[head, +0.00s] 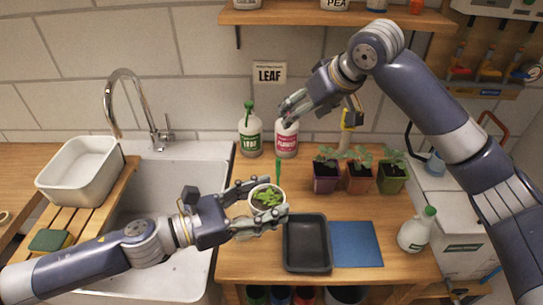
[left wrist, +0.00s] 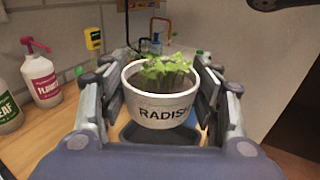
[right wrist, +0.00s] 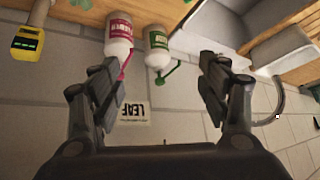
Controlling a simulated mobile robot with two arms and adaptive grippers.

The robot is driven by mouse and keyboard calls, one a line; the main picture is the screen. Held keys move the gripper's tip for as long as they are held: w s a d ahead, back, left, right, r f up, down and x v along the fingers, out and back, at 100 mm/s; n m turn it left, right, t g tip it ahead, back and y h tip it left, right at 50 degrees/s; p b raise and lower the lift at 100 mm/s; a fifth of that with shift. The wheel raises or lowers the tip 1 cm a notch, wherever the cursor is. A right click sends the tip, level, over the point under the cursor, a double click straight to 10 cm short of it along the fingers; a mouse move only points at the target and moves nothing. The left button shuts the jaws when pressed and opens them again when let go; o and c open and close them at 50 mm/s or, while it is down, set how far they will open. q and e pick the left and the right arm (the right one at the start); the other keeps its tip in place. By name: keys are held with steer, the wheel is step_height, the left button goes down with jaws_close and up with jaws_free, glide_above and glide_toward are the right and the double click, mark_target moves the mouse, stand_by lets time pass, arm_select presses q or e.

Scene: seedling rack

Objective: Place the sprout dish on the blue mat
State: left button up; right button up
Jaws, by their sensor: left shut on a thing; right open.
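The sprout dish (head: 267,203) is a white round pot with green sprouts. In the left wrist view the dish (left wrist: 163,112) reads "RADIS" with the end cut off. My left gripper (head: 262,205) is shut on it, one finger on each side, and it is upright. It appears just left of and behind the black tray. The blue mat (head: 356,244) lies flat and bare on the wooden counter, right of the tray. My right gripper (head: 287,108) is open and empty near the spray bottles; its fingers also show in the right wrist view (right wrist: 160,85).
A black tray (head: 307,246) lies against the mat's left side. A white jug (head: 416,231) stands to the right. Several potted seedlings (head: 358,178) stand behind the mat. Two spray bottles, green-labelled (head: 249,137) and pink-labelled (head: 286,139), stand at the wall. A sink (head: 180,190) is left.

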steer(key=s+a+r+g, duration=0.2)
steer(key=s+a, duration=0.4)
steer(key=s, duration=0.2)
arm_select(q)
steer(key=shift+s, duration=0.1)
arm_select(e)
steer(key=n+g+h, duration=0.1)
steer(key=g+h, duration=0.1)
steer(key=h, duration=0.1)
glide_toward(266, 198)
steer(key=x, duration=1)
steer(key=shift+f, duration=0.1)
steer(key=shift+c, duration=0.5)
steer(key=c, duration=0.8)
arm_select(q)
steer(key=o, duration=1.2)
